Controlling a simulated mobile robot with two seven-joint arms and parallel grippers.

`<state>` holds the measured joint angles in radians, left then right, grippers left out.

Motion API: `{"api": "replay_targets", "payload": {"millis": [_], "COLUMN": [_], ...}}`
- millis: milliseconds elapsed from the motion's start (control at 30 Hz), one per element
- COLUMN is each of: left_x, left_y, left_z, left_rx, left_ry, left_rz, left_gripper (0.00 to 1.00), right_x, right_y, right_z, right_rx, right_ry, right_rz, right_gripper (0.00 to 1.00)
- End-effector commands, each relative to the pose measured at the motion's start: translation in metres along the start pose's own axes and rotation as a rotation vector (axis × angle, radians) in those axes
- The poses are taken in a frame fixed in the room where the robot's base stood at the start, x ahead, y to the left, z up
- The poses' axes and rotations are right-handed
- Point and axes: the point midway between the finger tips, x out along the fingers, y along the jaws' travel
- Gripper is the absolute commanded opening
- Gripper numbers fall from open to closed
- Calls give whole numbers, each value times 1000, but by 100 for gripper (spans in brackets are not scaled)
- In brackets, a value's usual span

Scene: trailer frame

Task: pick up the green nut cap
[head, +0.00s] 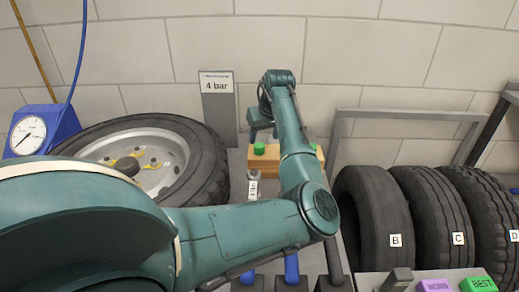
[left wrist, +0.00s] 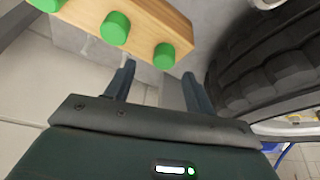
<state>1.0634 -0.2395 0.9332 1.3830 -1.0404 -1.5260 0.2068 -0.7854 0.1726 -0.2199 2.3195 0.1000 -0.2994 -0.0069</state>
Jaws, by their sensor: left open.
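Green nut caps stand on a wooden block. In the head view one cap (head: 259,148) shows on the left part of the block (head: 270,165), and my arm covers the middle. In the left wrist view three caps show in a row: one at the top left (left wrist: 47,4), a middle one (left wrist: 116,28) and one at the near end (left wrist: 164,56) of the block (left wrist: 155,20). My left gripper (head: 262,127) is above the block. Its fingers (left wrist: 158,70) are apart and empty, with the end cap in line between their tips in the wrist picture. I cannot tell the remaining distance. My right gripper is not in view.
A wheel with a tyre (head: 205,150) lies at the left, beside a blue gauge box (head: 62,122). Tyres B (head: 372,205), C (head: 432,200) and D stand in a rack at the right. A "4 bar" sign post (head: 218,105) stands behind, near the wall.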

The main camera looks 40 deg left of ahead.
Motion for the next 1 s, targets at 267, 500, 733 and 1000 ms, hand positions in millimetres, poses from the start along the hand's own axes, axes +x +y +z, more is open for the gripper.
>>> {"api": "replay_targets", "payload": {"millis": [267,500,733,1000], "left_x": [37,52,52,52], "left_y": [-8,-7,-8,-8], "left_z": [1,1,1,1], "left_rx": [-1,0,-1,-1], "left_ry": [-1,0,0,0], "left_rz": [-1,1,1,1], "left_gripper": [54,54,48,26], "right_x": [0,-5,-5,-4], "right_y": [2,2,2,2], "right_z": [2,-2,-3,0], "right_rx": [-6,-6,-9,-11], "right_ry": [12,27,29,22], "right_rz": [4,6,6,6], "right_gripper": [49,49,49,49]}}
